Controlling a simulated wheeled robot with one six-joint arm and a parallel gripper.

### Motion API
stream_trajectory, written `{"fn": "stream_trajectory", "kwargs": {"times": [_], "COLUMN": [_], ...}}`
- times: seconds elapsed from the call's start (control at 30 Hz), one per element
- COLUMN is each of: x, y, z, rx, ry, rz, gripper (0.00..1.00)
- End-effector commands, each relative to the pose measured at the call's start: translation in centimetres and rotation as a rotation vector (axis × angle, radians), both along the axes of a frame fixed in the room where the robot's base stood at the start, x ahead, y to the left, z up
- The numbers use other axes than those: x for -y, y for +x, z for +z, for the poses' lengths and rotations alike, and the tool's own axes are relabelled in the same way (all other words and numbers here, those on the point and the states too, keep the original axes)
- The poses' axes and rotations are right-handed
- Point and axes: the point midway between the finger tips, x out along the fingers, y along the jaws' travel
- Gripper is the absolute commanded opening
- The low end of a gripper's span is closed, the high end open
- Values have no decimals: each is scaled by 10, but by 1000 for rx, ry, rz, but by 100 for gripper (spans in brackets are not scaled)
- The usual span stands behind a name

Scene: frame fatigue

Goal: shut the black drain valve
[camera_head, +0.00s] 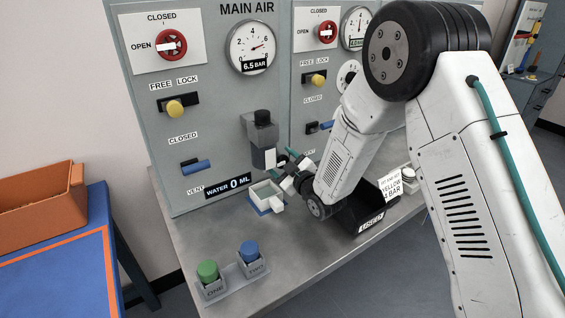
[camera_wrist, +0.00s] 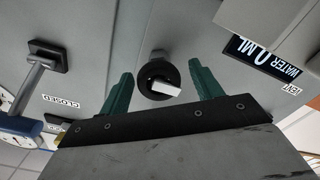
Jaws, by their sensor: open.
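A round black knob with a white bar across its face, which looks like the black drain valve (camera_wrist: 158,79), shows in the wrist view near the grey panel. My gripper (camera_wrist: 160,70) is open, with one green finger on each side of the knob. I see no finger touching it. In the head view my gripper (camera_head: 287,166) is beside the grey filter unit (camera_head: 264,150) with the black top, low on the panel. The drain valve cannot be made out in the head view, where the gripper and filter unit may hide it.
A small white cup (camera_head: 265,193) on a blue base stands below the filter unit. A black bin (camera_head: 365,217) is under my arm. Green (camera_head: 207,271) and blue (camera_head: 249,252) buttons stand at the bench front. A blue lever (camera_head: 196,167) sticks out of the panel.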

Motion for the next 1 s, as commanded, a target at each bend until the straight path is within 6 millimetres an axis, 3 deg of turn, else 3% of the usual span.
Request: {"fn": "stream_trajectory", "kwargs": {"times": [0.2, 0.37, 0.4, 0.7, 1.0], "x": [2, 2, 2, 2, 2], "y": [1, 1, 1, 1, 1], "z": [0, 0, 0, 0, 0], "rx": [0, -1, -1, -19, -117], "ry": [0, -1, -1, 27, 171], "rz": [-3, -2, -2, -2, -2], "gripper": [65, 23, 20, 20, 20]}}
